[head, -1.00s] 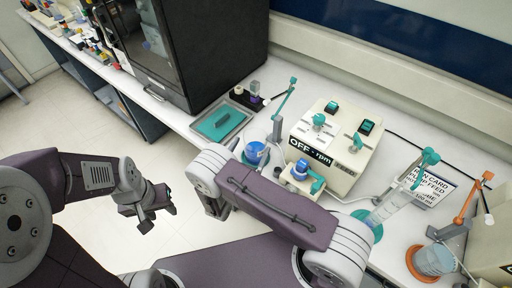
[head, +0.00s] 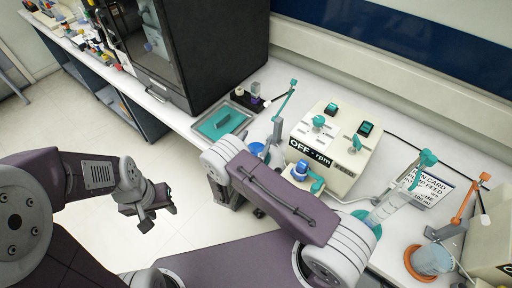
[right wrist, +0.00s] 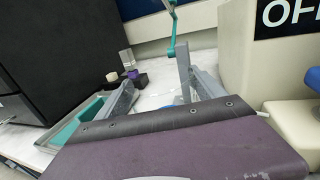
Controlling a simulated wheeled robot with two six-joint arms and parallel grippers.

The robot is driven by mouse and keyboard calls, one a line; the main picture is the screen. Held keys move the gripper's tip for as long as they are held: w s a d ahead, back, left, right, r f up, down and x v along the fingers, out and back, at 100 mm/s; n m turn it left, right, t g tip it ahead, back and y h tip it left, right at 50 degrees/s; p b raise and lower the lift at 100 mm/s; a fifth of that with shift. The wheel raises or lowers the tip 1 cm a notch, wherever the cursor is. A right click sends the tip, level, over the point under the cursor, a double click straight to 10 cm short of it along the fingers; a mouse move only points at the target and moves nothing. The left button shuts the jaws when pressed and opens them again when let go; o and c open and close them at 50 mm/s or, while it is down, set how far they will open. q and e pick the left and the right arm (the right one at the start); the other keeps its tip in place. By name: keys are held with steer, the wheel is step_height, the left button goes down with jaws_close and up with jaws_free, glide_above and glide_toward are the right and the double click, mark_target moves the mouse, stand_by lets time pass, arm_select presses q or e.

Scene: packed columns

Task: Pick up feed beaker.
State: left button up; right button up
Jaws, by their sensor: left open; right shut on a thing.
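The feed beaker, which I take to be the one with blue contents (head: 257,149), is by the grey and teal clamp stand, left of the pump box. My right forearm hides most of it in the head view. In the right wrist view a bit of blue (right wrist: 180,102) shows between the grey fingers of my right gripper (right wrist: 163,95), which is shut on it; the purple cover hides the grip itself. My left gripper (head: 148,203) is open and empty, over the floor left of the bench.
A cream pump box (head: 333,142) with an OFF display stands right of the beaker. A grey tray with a teal mat (head: 221,122) and a black cabinet (head: 215,50) are at left. A second beaker (head: 432,260) sits on an orange coaster at far right.

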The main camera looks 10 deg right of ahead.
steer(key=shift+r, duration=0.1)
step_height(320, 180, up, 10)
